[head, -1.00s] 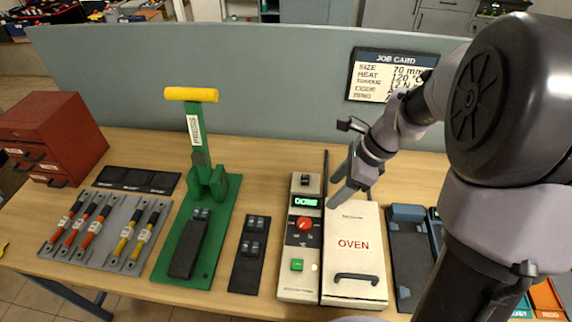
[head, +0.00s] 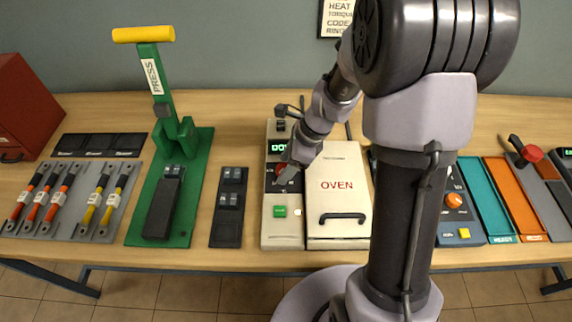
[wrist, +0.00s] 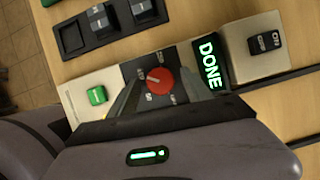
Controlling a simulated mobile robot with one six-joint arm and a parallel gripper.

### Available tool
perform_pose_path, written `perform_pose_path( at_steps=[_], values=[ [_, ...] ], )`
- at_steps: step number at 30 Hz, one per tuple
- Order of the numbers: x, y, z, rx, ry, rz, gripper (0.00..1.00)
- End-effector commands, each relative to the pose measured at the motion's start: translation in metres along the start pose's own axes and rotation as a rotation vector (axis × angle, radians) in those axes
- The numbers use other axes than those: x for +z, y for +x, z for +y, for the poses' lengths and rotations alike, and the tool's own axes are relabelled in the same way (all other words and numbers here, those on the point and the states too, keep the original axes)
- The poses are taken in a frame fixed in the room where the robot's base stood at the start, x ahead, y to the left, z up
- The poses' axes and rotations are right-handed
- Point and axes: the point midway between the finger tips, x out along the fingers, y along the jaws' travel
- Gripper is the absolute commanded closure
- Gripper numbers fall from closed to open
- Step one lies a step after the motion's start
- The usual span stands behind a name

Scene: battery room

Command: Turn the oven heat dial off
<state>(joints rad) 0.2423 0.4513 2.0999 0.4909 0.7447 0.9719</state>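The red heat dial (wrist: 160,80) sits on the dark face of the oven's control panel (head: 283,228). A small pale mark shows on the dial's left part in the wrist view; the labels around it are too small to read. In the head view, my gripper (head: 279,177) hangs over the dial and partly hides it. In the wrist view, the fingers of my gripper (wrist: 160,86) are apart, one on each side of the dial. I cannot tell if they touch it. The display (wrist: 209,64) reads DONE in green.
A green button (wrist: 97,96) lies beside the dial, and a switch (wrist: 264,42) beyond the display. The oven lid (head: 339,205) with its black handle is right of the panel. A black tray (head: 229,207) and green press (head: 203,150) stand to the left.

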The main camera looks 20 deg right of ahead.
Motion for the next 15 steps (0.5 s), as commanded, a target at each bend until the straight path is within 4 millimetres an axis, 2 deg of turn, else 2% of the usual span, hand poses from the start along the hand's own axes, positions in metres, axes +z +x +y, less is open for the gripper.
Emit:
perform_pose_path(
  at_steps=[1,8,15],
  values=[
    [0.0000,-0.0001,0.0000,0.000,0.000,0.000,0.53],
    [-0.0001,-0.0002,0.0000,0.000,0.000,0.000,0.98],
    [0.0000,-0.0008,-0.0002,0.007,-0.016,0.000,1.00]
  ],
)
